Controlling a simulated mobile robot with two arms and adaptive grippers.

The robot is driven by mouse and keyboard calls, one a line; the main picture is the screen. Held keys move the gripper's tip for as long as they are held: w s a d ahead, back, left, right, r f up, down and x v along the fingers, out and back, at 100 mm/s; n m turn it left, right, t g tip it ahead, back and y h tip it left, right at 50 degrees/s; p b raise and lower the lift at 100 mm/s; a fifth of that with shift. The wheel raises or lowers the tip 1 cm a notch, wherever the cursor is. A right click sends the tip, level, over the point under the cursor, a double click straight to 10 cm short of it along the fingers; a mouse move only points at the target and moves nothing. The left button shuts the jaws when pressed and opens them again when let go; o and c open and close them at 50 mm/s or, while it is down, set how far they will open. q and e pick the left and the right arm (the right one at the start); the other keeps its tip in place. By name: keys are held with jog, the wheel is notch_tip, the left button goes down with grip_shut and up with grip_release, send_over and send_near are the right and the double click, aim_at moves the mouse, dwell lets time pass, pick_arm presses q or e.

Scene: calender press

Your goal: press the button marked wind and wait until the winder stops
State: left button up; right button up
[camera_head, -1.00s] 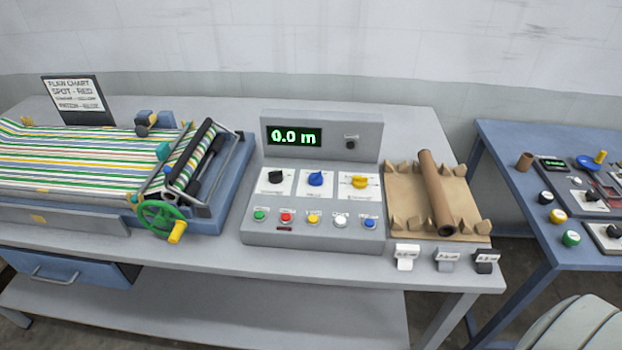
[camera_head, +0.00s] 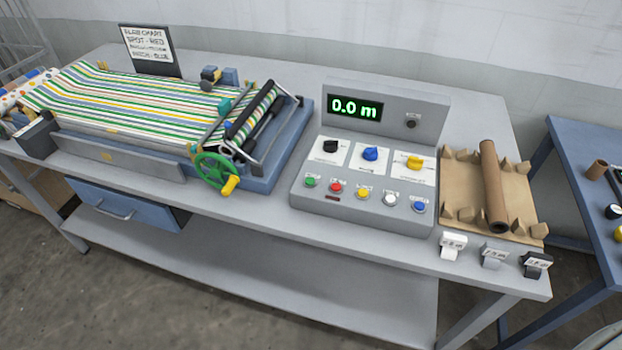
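The grey control panel (camera_head: 350,207) stands on the grey bench. Its display (camera_head: 355,107) reads 0.0 m in green. A front row holds a green button (camera_head: 310,181), a red button (camera_head: 336,187), a yellow button (camera_head: 362,193), a white button (camera_head: 390,199) and a blue button (camera_head: 419,206). Their labels are too small to read, so I cannot tell which is marked wind. The winder (camera_head: 262,120) with striped cloth (camera_head: 140,103) and a green handwheel (camera_head: 216,171) is left of the panel. Neither gripper is in view.
Black, blue and yellow knobs sit above the buttons. A cardboard tube (camera_head: 493,185) lies on a brown rack (camera_head: 460,205) right of the panel. Small label stands (camera_head: 494,256) line the front right edge. A chart sign (camera_head: 148,48) stands behind the cloth. A blue table (camera_head: 570,165) is at right.

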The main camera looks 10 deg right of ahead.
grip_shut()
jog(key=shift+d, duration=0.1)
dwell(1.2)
